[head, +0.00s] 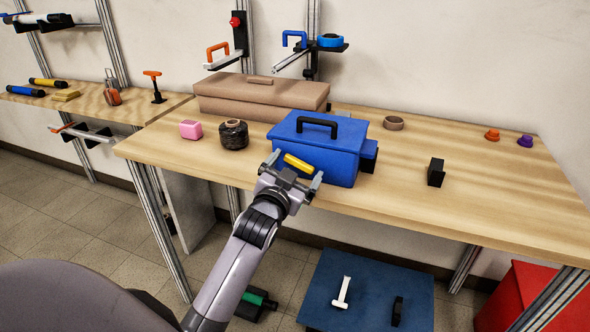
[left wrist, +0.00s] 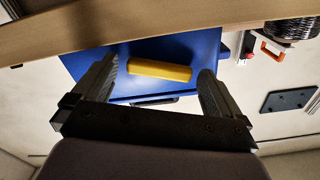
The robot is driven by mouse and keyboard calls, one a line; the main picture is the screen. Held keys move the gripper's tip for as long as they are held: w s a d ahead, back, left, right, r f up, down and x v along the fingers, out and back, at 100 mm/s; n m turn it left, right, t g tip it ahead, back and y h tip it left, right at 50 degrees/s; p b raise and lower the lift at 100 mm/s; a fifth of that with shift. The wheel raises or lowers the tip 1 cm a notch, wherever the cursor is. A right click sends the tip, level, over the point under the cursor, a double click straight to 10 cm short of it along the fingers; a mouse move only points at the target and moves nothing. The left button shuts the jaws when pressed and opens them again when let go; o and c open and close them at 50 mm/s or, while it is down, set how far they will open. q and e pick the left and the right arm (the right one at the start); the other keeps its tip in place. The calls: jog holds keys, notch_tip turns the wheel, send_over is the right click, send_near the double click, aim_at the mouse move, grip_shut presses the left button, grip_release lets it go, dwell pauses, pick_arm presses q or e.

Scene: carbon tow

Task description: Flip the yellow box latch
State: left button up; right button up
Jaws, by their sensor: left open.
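The blue box (head: 335,143) stands on the wooden table, with a black handle (head: 317,124) on its lid. Its yellow latch (head: 298,163) is on the front face, tilted in the head view. My left gripper (head: 296,170) is open in front of the box. In the left wrist view the blue box (left wrist: 205,48) fills the middle, and the yellow latch (left wrist: 159,70) lies between the two open fingers of my left gripper (left wrist: 158,85), with gaps on both sides. Whether the fingers touch the box front is unclear. My right gripper is not in view.
On the table (head: 480,205), a black spool (head: 233,134) and a pink block (head: 190,129) are left of the box. A brown case (head: 262,97) lies behind. A small black block (head: 436,172) stands to the right, with bare tabletop around it.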

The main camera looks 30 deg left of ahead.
pick_arm(q)
jog(key=c, duration=1)
jog(key=shift+o, duration=0.2)
